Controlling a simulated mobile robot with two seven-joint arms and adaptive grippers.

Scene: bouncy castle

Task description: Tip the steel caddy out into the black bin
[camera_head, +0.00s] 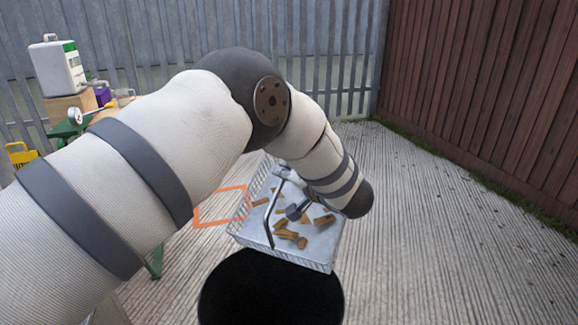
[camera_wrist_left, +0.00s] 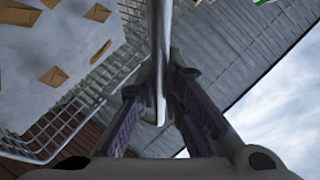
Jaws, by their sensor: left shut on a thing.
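The steel caddy (camera_head: 318,248), a shallow tray with wire-mesh sides and a bar handle (camera_head: 268,222), hangs just above and behind the black bin (camera_head: 270,292) in the head view. Several brown pieces (camera_head: 285,234) lie spread on its floor. My left gripper (camera_head: 293,209) is shut on the handle, partly hidden by my arm. In the left wrist view the handle bar runs between the fingers (camera_wrist_left: 160,100), with the caddy's mesh side (camera_wrist_left: 75,115) at left. I cannot tell how far the caddy is tilted. The bin's inside looks plain black. My right gripper is out of view.
A green-legged stand at left carries a white canister (camera_head: 57,66), wooden blocks and a purple can (camera_head: 102,94). An orange square outline (camera_head: 221,207) shows beside the caddy. A brown fence (camera_head: 490,90) bounds the right; the concrete ground (camera_head: 440,240) before it is clear.

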